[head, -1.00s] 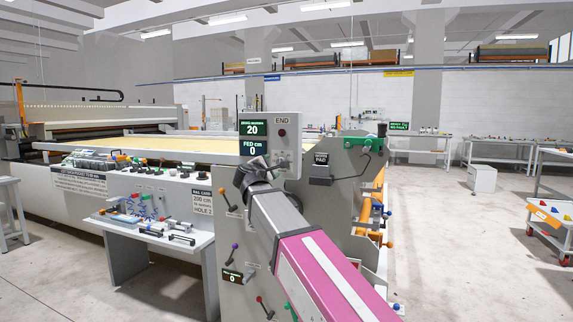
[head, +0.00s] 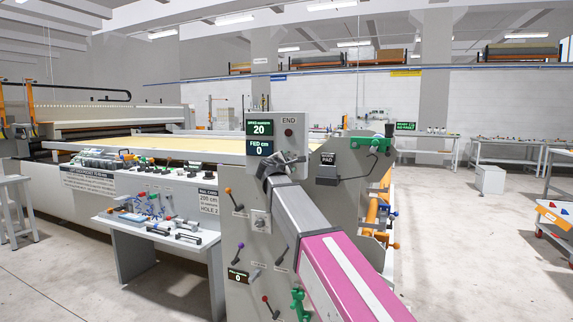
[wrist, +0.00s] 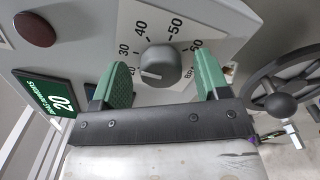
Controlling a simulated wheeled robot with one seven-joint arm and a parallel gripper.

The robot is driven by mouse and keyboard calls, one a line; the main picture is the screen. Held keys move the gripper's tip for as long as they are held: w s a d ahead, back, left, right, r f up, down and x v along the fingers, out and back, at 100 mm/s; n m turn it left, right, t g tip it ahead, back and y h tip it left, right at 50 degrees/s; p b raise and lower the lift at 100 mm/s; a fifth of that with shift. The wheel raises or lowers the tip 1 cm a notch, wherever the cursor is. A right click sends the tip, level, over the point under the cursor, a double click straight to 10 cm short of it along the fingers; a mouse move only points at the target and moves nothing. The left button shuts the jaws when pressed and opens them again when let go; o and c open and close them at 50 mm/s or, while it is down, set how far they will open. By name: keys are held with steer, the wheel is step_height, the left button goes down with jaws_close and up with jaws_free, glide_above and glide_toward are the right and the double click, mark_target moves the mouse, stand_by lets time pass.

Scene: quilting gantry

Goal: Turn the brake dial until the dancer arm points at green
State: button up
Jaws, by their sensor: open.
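The brake dial (wrist: 161,65) is a round grey knob with a pale pointer mark. It sits on a grey panel in the wrist view, with numbers 20 to 60 around it. Its mark points to the lower left, near the 20 end. My gripper (wrist: 158,78) is open, with one green finger on each side of the dial; I cannot tell whether either touches it. In the head view my gripper (head: 282,164) is at the lower part of the END panel (head: 290,122) and hides the dial. I cannot make out the dancer arm or its green mark.
A green display reading 20 (wrist: 62,98) is left of the dial. A dark handwheel (wrist: 283,100) is at the right. Levers with coloured knobs (head: 238,252) line the machine front below.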

steer(key=c, duration=0.9)
steer(key=shift+c, duration=0.2)
steer(key=shift+m, duration=0.3)
steer(key=shift+f+m, duration=0.15)
steer(key=shift+m, duration=2.85)
steer(key=o, duration=0.9)
steer(key=shift+o, duration=0.2)
